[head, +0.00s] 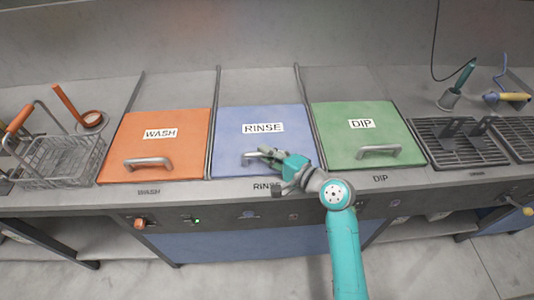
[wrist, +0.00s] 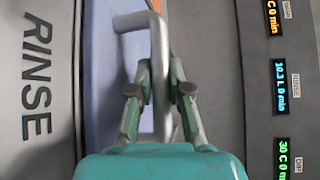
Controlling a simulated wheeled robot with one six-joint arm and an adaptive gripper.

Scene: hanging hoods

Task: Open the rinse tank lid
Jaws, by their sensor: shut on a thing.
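The blue rinse lid (head: 235,122) lies closed and flat on the middle tank, marked with a white RINSE label (head: 262,127). Its grey bar handle (head: 250,158) is near the front edge, partly hidden by my gripper. My gripper (head: 270,156) is at the right part of this handle, its arm coming from the front right. In the wrist view, the two green fingers (wrist: 160,98) are closed around the handle bar (wrist: 158,45), one on each side.
An orange WASH lid (head: 160,133) is to the left and a green DIP lid (head: 362,128) to the right, both closed. A wire basket (head: 62,160) stands at far left. Dark grates (head: 450,147) are at right. The counter's front edge carries knobs.

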